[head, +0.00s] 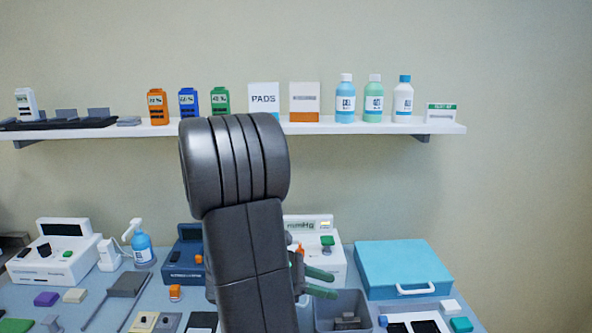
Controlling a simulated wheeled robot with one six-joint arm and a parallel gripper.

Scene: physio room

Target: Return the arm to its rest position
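My arm stands in the middle of the head view, its large dark joint raised in front of the shelf. Most of my gripper (322,283) is hidden behind the arm. Two green fingers show just right of the arm, above the grey bin (327,318) and in front of the white mmHg device (330,257). The fingers are apart, and I see nothing held between them.
A wall shelf (385,127) carries boxes, bottles and small coloured devices behind my arm. The table holds a blue case (390,268) at right, a dark blue device (186,258), a blue pump bottle (142,249) and a white device (62,258) at left.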

